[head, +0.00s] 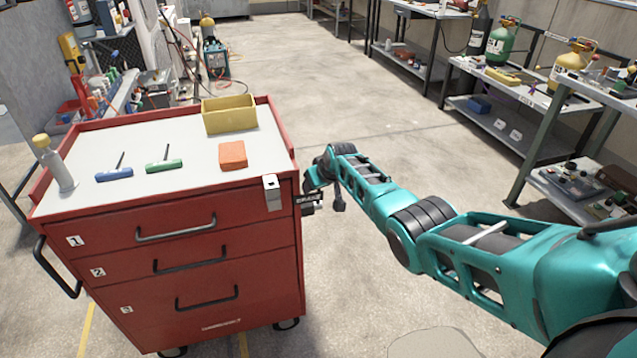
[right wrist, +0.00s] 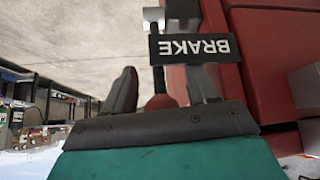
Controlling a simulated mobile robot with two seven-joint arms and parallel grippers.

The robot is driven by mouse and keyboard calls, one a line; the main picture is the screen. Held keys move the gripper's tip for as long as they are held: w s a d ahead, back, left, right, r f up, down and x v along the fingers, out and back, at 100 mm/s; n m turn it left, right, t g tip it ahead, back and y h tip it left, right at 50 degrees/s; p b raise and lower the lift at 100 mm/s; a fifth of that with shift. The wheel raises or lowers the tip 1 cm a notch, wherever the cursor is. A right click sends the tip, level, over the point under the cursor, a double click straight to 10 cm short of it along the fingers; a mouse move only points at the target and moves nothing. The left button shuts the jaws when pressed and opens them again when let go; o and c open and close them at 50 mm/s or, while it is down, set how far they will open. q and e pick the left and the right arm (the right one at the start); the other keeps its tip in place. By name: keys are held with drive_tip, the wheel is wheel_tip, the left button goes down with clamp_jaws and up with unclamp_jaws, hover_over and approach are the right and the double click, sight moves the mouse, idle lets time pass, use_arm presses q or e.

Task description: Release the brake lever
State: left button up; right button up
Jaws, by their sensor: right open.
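The red tool cart (head: 215,270) stands at left in the head view. A black BRAKE plate (head: 309,198) sits on its right side, and it shows upside down in the right wrist view (right wrist: 205,48). My right gripper (right wrist: 163,74) is open, with one finger on each side of the lever and knob. I see a gap at the left finger; contact at the right finger is unclear. In the head view the lever is hidden. My left gripper is out of view.
Workbenches with gas cylinders (head: 500,42) line the right. The floor (head: 400,130) between is clear.

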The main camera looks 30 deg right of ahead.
drive_tip(key=shift+r, duration=0.1)
drive_tip(key=shift+s+r+p, duration=0.2)
drive_tip(key=shift+p, duration=0.15)
drive_tip(key=p+v, duration=0.4)
drive_tip(key=v, duration=0.8)
drive_tip(key=shift+r, duration=0.1)
drive_tip(key=s+a+f+n+t+y, duration=0.1)
drive_tip(key=s+a+f, duration=0.55)
drive_tip(key=s, duration=0.25)
drive_tip(key=s+a+f+n+t, duration=0.1)
drive_tip(key=s+a+f+n, duration=0.1)
drive_tip(key=s+a+f, duration=0.6)
drive_tip(key=s+a+r, duration=0.1)
drive_tip(key=s+a, duration=0.1)
drive_tip(key=s, duration=0.3)
drive_tip(key=s+a+r+t+y, duration=0.1)
drive_tip(key=s+a+r, duration=0.1)
drive_tip(key=s, duration=0.4)
drive_tip(key=shift+r+y, duration=0.25)
drive_tip(key=shift+y, duration=0.05)
